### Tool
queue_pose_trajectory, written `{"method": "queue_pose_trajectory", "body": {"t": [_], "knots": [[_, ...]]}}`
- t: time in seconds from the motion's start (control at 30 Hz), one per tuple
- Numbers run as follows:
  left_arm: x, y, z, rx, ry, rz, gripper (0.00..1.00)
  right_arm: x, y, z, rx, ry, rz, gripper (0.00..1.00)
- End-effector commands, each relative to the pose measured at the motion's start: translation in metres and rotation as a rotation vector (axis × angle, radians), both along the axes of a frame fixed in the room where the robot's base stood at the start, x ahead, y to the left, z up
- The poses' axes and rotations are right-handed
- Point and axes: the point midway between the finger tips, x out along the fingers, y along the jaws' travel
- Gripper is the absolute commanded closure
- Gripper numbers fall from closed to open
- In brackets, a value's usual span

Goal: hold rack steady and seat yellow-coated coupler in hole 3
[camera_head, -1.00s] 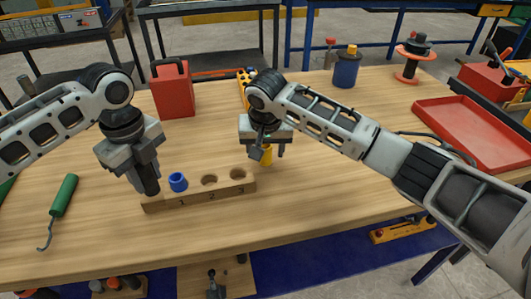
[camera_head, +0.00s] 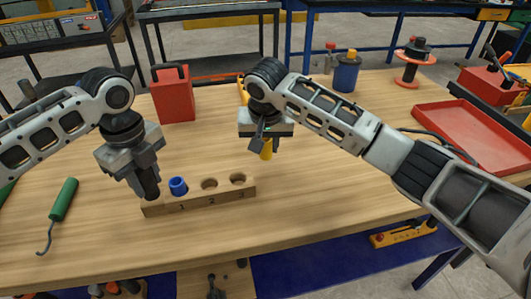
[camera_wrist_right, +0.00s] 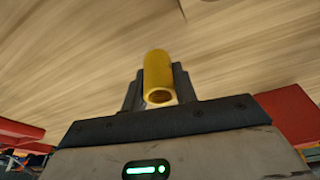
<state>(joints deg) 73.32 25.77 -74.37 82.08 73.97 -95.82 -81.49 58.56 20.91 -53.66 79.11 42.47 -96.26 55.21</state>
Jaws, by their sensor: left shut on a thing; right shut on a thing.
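The wooden rack (camera_head: 214,197) lies on the workbench with holes numbered 1, 2 and 3. A blue coupler (camera_head: 178,186) stands in hole 1. Hole 2 (camera_head: 209,184) and hole 3 (camera_head: 238,179) are empty. My left gripper (camera_head: 150,192) is shut at the rack's left end, beside hole 1; its fingertips hide that end. My right gripper (camera_head: 264,148) is shut on the yellow-coated coupler (camera_head: 266,150), holding it behind and to the right of hole 3, apart from the rack. In the right wrist view the yellow coupler (camera_wrist_right: 158,77) sits between the fingers, its open end showing.
A green-handled hook tool (camera_head: 62,202) lies at the left. A red can (camera_head: 173,94) stands at the back left, and a blue container (camera_head: 346,72) at the back. A red tray (camera_head: 468,132) is at the right. The bench in front of the rack is clear.

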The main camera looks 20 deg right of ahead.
Motion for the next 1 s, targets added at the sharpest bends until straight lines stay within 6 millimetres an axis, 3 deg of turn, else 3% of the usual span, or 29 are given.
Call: {"method": "queue_pose_trajectory", "body": {"t": [0.2, 0.4, 0.7, 0.83, 1.0], "knots": [[0.000, 0.000, 0.001, -0.002, -0.002, 0.000, 1.00, 0.001, 0.001, 0.046, 0.002, -0.006, 0.000, 1.00], [0.000, 0.000, 0.001, -0.002, -0.002, 0.000, 1.00, -0.001, 0.003, 0.068, 0.002, -0.003, 0.002, 1.00], [0.000, 0.000, 0.001, -0.002, -0.002, 0.000, 1.00, -0.039, 0.061, 0.104, 0.007, -0.005, 0.038, 1.00], [0.000, 0.000, 0.001, -0.002, -0.002, 0.000, 1.00, -0.052, 0.074, 0.105, 0.000, -0.001, 0.043, 1.00], [0.000, 0.000, 0.001, -0.002, -0.002, 0.000, 1.00, -0.055, 0.076, 0.074, -0.002, 0.004, 0.041, 1.00]]}}
